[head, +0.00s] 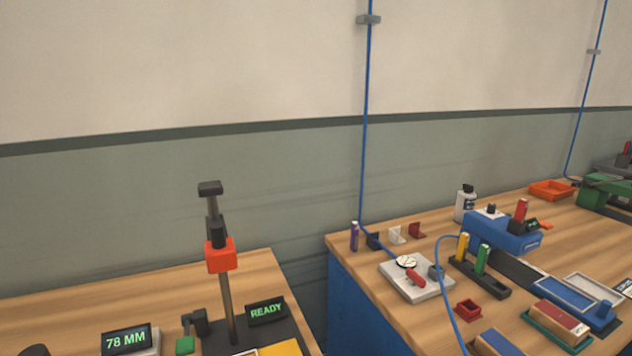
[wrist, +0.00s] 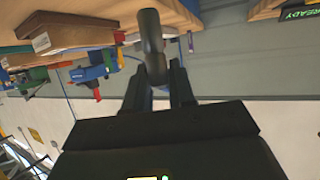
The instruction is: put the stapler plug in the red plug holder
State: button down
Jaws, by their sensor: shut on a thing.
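My gripper (wrist: 160,82) shows only in the wrist view. Its two black fingers are shut on a dark grey cylindrical piece (wrist: 151,38), which sticks out beyond the fingertips. I cannot tell from its look alone whether this is the stapler plug. A small red holder (head: 417,231), which looks like the red plug holder, stands at the back of the right bench in the head view. It is beside a white holder (head: 397,235) and a dark holder (head: 373,241). The held piece is apart from the benches.
A blue hose (head: 364,130) runs down the wall to a grey plate (head: 415,290). Another blue hose (head: 447,300) arches over the right bench. A purple item (head: 354,236) stands near the back left corner. A gap separates the two benches; the left one carries a post stand (head: 226,300).

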jog(key=s+a+f, duration=0.2)
jog(key=f, duration=0.5)
jog(key=s+a+f, duration=0.2)
jog(key=s+f, duration=0.1)
jog(key=f, duration=0.4)
jog(key=shift+s+a+f, duration=0.25)
jog(key=shift+f, duration=0.1)
